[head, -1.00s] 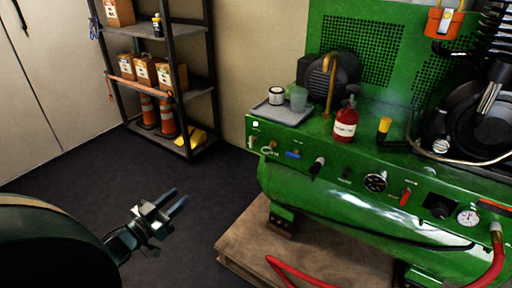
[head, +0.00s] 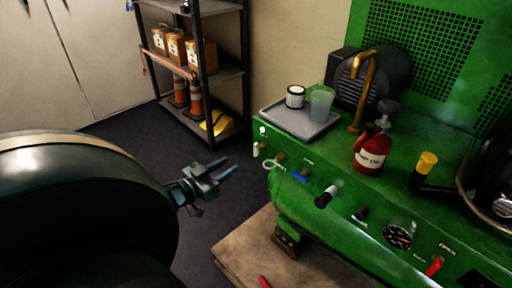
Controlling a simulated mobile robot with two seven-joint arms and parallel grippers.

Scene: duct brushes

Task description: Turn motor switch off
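The green compressor (head: 300,222) stands at the right, with a front panel of controls. From left to right the panel has a small white-tipped lever (head: 256,150), a ring-shaped fitting (head: 270,165), a blue part (head: 299,176), a black knob with a pale tip (head: 327,196), a dark knob (head: 360,214), a round gauge (head: 398,234) and a red lever (head: 435,265). The labels are too small to read, so I cannot tell which is the motor switch. My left gripper (head: 231,166) is open and empty, left of the panel and apart from it. My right gripper is out of view.
A grey tray (head: 277,116) with a white jar (head: 295,97) and a cup (head: 321,103) sits on the compressor. A red oil bottle (head: 372,153) and a yellow-capped object (head: 425,166) stand nearby. A shelf (head: 230,72) stands behind; dark floor is clear.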

